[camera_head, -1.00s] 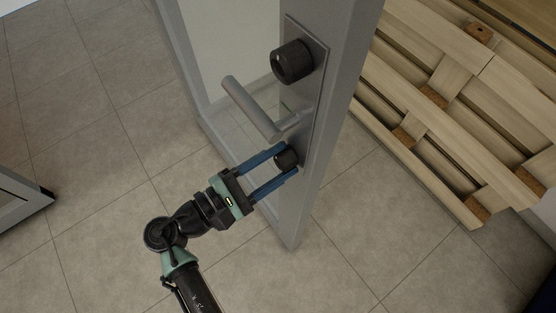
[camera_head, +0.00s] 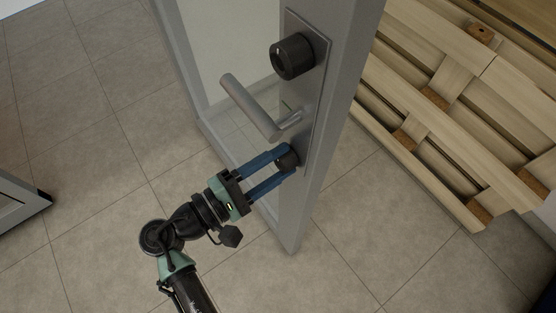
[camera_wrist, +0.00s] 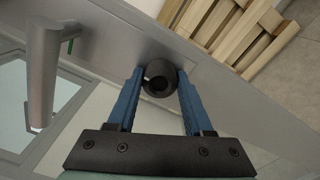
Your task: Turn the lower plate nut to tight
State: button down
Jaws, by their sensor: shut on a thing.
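The lower plate nut (camera_head: 288,158) is a small black round knob low on the door's metal plate (camera_head: 318,62), below the lever handle. My gripper (camera_head: 283,162) has its two blue fingers on either side of the nut and is shut on it. In the wrist view the nut (camera_wrist: 160,80) sits between the fingertips, its round dark face with a hollow toward the camera. The fingers partly hide the nut's sides in the head view.
A grey lever handle (camera_head: 252,108) sticks out just above my gripper, and a larger black knob (camera_head: 292,56) is above that. The grey-framed glass door (camera_head: 340,90) stands over a tiled floor. Wooden pallets (camera_head: 450,110) lie behind it on the right.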

jog(key=shift+c, duration=1.5)
grip_release()
jog(key=b+v, duration=0.1)
jog(key=v, duration=1.2)
